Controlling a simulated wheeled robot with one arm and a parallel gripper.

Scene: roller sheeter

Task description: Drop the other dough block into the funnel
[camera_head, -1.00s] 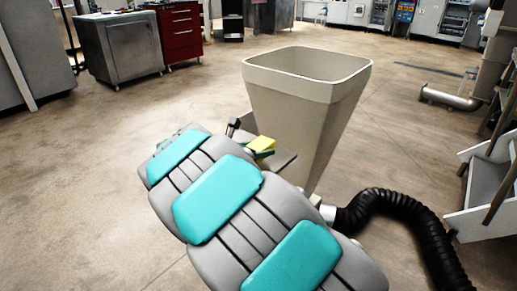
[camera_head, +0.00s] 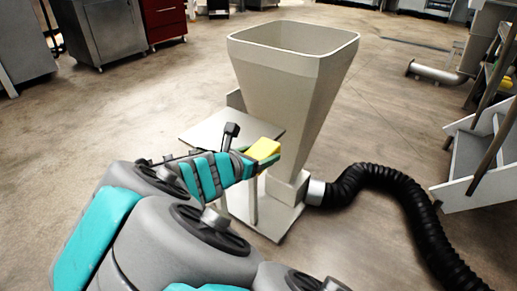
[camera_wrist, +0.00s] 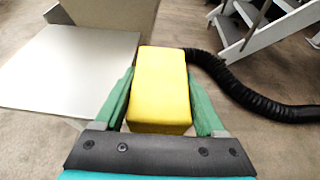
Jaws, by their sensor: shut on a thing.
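The yellow dough block (camera_head: 263,147) is held between the green fingers of my gripper (camera_head: 262,153). In the wrist view the dough block (camera_wrist: 160,88) fills the space between the two fingers of my gripper (camera_wrist: 160,95). In the head view the block is near the right edge of a pale shelf, in front of the funnel's lower part and well below its rim. The tall beige funnel (camera_head: 285,80) stands upright with its wide square mouth open at the top. Its inside bottom is hidden.
The pale shelf (camera_head: 208,132) left of the funnel looks bare. A black corrugated hose (camera_head: 390,185) runs from the funnel's base (camera_head: 285,188) to the right. White steps (camera_head: 485,160) stand at the right. The floor (camera_head: 130,110) at the left is clear.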

